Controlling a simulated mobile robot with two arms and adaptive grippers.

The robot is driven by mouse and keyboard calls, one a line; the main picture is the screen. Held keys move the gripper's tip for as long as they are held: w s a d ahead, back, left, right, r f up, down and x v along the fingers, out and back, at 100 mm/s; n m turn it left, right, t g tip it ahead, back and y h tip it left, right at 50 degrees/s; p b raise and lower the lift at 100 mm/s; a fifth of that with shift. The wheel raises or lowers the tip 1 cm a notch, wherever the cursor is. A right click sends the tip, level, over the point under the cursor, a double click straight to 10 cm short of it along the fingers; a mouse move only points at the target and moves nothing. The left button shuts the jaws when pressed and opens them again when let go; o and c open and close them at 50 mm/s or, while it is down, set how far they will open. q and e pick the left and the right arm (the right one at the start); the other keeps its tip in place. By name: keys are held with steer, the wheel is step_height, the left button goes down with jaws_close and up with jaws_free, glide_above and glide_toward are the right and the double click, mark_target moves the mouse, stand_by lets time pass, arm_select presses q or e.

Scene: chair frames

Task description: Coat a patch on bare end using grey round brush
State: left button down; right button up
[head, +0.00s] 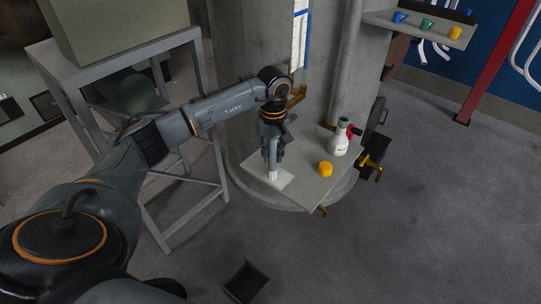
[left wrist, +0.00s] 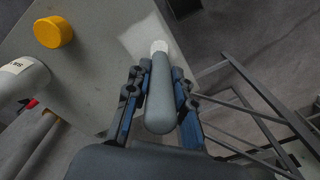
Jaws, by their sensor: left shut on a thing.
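My left gripper (head: 271,152) is shut on the grey round brush, with its fingers on both sides of the thick grey handle (left wrist: 160,98). The brush points down, and its white tip (head: 272,176) is at the left end of the grey board (head: 310,184). I cannot tell whether the tip touches the surface. The paler patch also shows in the head view (head: 286,181). My right gripper is not in view.
A yellow pot (head: 325,169) and a white bottle (head: 340,145) with a red part stand on the board. A large concrete column (head: 245,70) rises behind. A metal frame stand (head: 215,170) is at the left. A shelf (head: 415,27) holds coloured cups. Open floor lies right.

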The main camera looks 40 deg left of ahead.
arm_select(q)
steer(key=shift+w+d+b, duration=0.1)
steer(key=shift+w+b, duration=0.55)
steer(key=shift+w, duration=0.65)
steer(key=shift+w+r+b, duration=0.2)
steer(key=shift+w+b, duration=0.15)
steer(key=shift+w, duration=0.15)
steer(key=shift+w+r+b, duration=0.15)
steer(key=shift+w+b, duration=0.15)
steer(key=shift+w, duration=0.2)
